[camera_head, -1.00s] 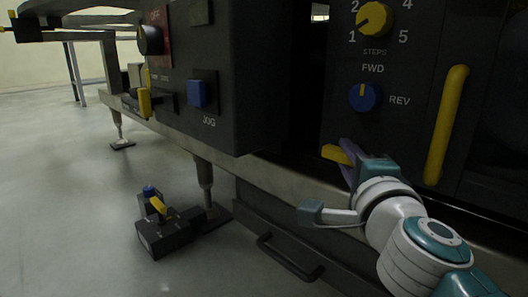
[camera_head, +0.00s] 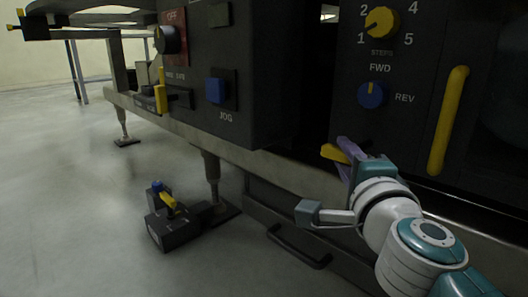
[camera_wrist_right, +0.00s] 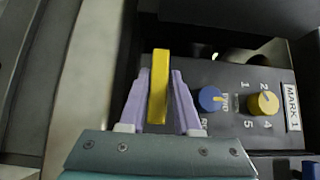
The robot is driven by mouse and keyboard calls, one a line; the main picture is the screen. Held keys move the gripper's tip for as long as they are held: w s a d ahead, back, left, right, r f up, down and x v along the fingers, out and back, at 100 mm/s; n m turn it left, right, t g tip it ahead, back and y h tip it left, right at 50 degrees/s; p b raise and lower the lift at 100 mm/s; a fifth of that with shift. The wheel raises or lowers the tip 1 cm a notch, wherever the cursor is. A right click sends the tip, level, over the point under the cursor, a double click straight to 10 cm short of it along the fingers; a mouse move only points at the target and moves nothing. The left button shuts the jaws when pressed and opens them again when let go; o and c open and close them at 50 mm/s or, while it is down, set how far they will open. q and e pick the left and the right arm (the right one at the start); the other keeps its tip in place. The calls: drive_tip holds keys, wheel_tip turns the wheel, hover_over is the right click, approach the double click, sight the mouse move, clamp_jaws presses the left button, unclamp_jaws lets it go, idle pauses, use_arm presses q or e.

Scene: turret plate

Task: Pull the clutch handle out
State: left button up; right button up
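The clutch handle (camera_head: 335,153) is a short yellow bar at the dark gap below the FWD/REV knob in the head view. In the right wrist view the handle (camera_wrist_right: 159,85) stands lengthwise between two lavender fingers, its end reaching past their tips. My right gripper (camera_head: 350,158) is around it in the head view, one finger on each side. In the wrist view the right gripper (camera_wrist_right: 160,80) looks shut on the handle, with the fingers very close to its sides. The handle's root is hidden. My left gripper is in neither view.
A dark panel carries a yellow STEPS knob (camera_head: 381,22), a blue FWD/REV knob (camera_head: 371,95) and a long yellow vertical bar (camera_head: 448,120). A box with a blue JOG button (camera_head: 216,91) juts out left. A dark pedal box (camera_head: 172,232) lies on the open floor.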

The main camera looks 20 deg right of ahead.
drive_tip(key=o, duration=0.3)
drive_tip(key=shift+w, duration=0.15)
drive_tip(key=shift+s, duration=0.3)
drive_tip(key=p+v, duration=0.1)
drive_tip(key=v, duration=0.8)
drive_tip(key=shift+s+a, duration=0.2)
drive_tip(key=shift+s, duration=0.05)
